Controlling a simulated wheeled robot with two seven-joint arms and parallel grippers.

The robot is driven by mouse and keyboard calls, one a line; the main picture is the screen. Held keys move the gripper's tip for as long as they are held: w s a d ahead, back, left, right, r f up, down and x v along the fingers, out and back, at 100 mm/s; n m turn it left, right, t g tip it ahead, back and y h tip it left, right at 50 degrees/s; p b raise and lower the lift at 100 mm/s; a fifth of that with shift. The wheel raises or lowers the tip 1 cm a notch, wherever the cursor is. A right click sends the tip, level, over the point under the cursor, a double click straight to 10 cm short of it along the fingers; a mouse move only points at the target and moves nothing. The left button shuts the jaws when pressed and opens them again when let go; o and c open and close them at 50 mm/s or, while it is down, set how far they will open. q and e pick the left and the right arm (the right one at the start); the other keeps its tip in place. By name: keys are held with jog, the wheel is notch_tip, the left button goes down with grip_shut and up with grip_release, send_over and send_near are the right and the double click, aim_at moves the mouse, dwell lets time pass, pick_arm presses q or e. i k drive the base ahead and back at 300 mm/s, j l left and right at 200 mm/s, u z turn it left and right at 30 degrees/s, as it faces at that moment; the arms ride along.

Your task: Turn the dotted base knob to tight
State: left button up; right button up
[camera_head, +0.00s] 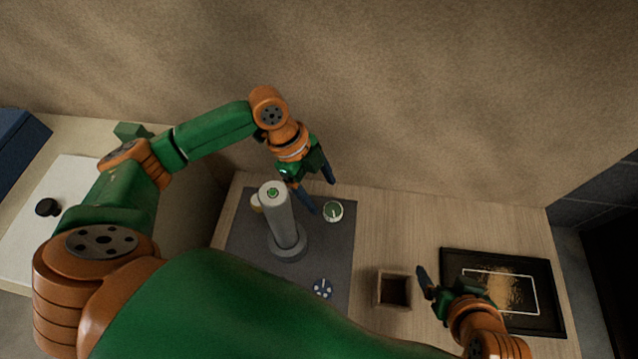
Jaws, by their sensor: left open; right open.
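The dotted knob (322,288) is dark blue with white dots and a pale pointer line. It lies on the dark grey mat (245,235), in front of and to the right of a grey upright cylinder (279,220) with a round base. A green round knob (333,211) with a white mark sits further back on the mat. My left gripper (320,191) is open and empty behind the cylinder, its fingers close to the green knob and well away from the dotted knob. My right gripper (433,290) is open and empty, right of the mat. No tight mark is readable.
A small open wooden box (381,296) stands between the mat and my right gripper. A black framed tray (545,280) with grainy tan material lies at the right. A pale object (256,203) is partly hidden behind the cylinder. Bare table shows behind the box.

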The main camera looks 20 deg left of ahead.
aim_at(324, 288)
jog(key=k+l, duration=0.15)
jog(key=l, duration=0.25)
jog(key=k+l, duration=0.15)
jog(key=l, duration=0.25)
jog(key=k+l, duration=0.15)
jog(key=l, duration=0.25)
jog(key=k+l, duration=0.1)
jog(key=l, duration=0.3)
jog(key=k+l, duration=0.15)
jog(key=l, duration=0.25)
